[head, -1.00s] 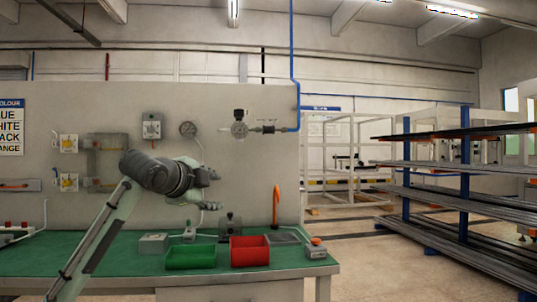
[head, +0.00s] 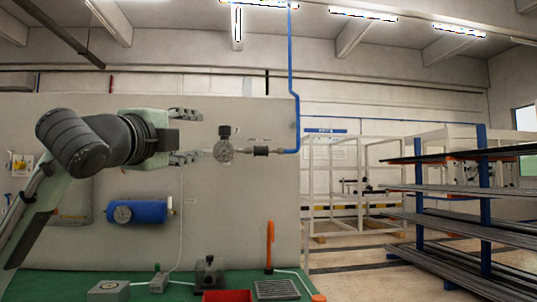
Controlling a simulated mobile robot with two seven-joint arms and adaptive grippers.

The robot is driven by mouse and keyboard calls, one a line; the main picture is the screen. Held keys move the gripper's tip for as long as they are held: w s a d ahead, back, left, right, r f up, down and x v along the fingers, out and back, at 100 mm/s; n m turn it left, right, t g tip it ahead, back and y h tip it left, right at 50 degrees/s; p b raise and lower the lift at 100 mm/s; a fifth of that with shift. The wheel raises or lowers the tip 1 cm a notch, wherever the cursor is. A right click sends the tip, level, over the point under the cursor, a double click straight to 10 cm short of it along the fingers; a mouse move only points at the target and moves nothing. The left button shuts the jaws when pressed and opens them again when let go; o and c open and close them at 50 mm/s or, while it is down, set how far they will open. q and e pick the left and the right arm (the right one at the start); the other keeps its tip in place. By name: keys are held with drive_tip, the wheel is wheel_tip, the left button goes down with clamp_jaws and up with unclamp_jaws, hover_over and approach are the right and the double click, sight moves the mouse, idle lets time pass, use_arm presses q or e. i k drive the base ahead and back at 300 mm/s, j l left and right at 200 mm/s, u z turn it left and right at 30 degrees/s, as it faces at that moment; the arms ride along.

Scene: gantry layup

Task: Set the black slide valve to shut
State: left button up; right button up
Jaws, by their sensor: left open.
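The black slide valve (head: 261,151) is a small dark sleeve on the horizontal pipe on the wall panel. It sits between the round regulator gauge (head: 223,152) and the blue pipe. Its slide position is too small to tell. My left gripper (head: 194,136) is open and empty, pointing right, with one finger above the other. Its fingertips appear left of the gauge, with the gauge between them and the valve. The gripper does not appear to touch the valve. My right gripper is not in view.
A blue cylinder (head: 137,212) with a gauge is on the panel below my left arm. The green bench (head: 70,286) below carries a red bin (head: 227,296), an orange upright handle (head: 270,244) and small boxes. A rack of dark bars (head: 470,235) stands at right.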

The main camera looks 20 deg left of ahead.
sight(257, 150)
drive_tip(key=i+j, duration=0.15)
drive_tip(key=i, duration=0.5)
drive_tip(key=i+j, duration=0.15)
drive_tip(key=i, duration=0.45)
